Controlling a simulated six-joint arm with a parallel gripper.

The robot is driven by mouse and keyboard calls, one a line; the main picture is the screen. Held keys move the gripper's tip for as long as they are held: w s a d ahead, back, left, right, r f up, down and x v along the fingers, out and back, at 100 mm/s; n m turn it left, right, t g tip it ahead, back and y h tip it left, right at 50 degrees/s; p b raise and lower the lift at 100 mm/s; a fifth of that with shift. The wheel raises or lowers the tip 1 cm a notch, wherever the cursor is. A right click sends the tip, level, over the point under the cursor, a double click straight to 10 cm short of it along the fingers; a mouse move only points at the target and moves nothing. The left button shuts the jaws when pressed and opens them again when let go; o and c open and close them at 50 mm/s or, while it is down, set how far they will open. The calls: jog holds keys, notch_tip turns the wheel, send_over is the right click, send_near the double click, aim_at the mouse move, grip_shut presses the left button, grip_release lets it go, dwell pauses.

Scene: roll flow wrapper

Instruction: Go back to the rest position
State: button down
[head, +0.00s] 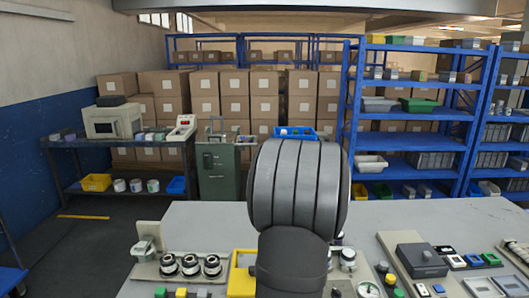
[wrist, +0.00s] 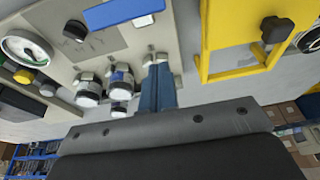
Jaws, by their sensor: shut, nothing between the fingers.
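My gripper (wrist: 158,68) shows in the wrist view as a narrow pair of blue fingers pressed together, with nothing between them. The fingers stand out over the panel, close to several metal fittings (wrist: 89,90); I cannot tell whether they touch anything. In the head view my own arm fills the middle of the picture, and the gripper is hidden behind it.
A yellow frame (wrist: 204,40) and a round gauge (wrist: 25,47) flank the fingers. The head view shows a grey worktop (head: 205,222) with round fittings (head: 190,265) and a dark box (head: 421,259) on a control panel. Blue shelves (head: 410,145) and cartons (head: 235,95) stand behind.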

jog(key=shift+w+d+f+g, duration=0.1)
jog(key=shift+w+f+g, duration=0.15)
jog(key=shift+w+g, duration=0.2)
jog(key=shift+w+f+g, duration=0.2)
jog(key=shift+w+g, duration=0.15)
jog(key=shift+w, duration=0.1)
